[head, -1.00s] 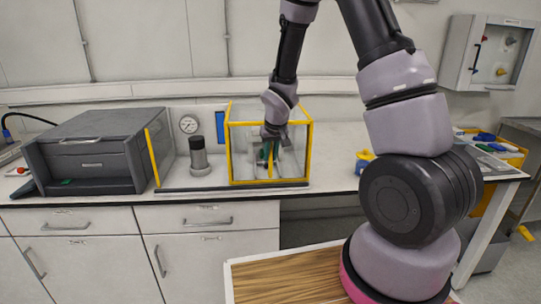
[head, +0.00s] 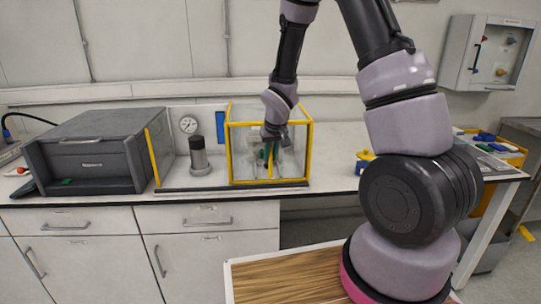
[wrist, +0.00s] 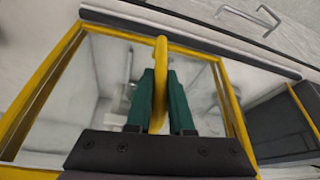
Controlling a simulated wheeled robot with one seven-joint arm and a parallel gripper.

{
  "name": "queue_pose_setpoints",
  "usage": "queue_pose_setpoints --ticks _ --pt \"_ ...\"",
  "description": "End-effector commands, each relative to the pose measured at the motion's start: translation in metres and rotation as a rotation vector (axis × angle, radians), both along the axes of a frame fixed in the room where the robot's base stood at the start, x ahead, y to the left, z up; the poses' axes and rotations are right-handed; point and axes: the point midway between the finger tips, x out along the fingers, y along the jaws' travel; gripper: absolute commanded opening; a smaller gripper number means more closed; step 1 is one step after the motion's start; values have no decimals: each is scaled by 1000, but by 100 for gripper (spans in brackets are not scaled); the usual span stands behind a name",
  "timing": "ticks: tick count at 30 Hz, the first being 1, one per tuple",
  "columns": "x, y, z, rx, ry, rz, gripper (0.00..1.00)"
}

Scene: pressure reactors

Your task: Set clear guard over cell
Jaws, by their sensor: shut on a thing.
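The clear guard (head: 298,155) is a box of transparent panels with yellow edges, standing at the right part of a dark rail on the bench. My gripper (head: 268,152) is at its front. In the wrist view, my gripper's green fingers (wrist: 160,95) are shut on the guard's upright yellow handle (wrist: 160,62). The cell appears to be the grey metal cylinder with a dark cap (head: 199,158), upright just left of the guard and outside it. Pale shapes show dimly through the guard's panels; I cannot tell what they are.
A dark grey cabinet (head: 85,155) stands at the left, with a yellow upright panel edge (head: 152,157) beside it. A round gauge (head: 189,125) and a blue strip (head: 220,125) are behind the cell. The bench right of the guard (head: 335,165) is clear up to a small yellow container.

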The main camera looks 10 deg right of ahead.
Motion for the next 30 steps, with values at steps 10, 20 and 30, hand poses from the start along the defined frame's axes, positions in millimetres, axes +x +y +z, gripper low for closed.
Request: queue_pose_setpoints --ticks 10,20,30 --pt "4 45 -1 0 0 9 0" --pt "17 150 -1 1 -1 9 0" --pt "28 242 -1 1 0 4 0"
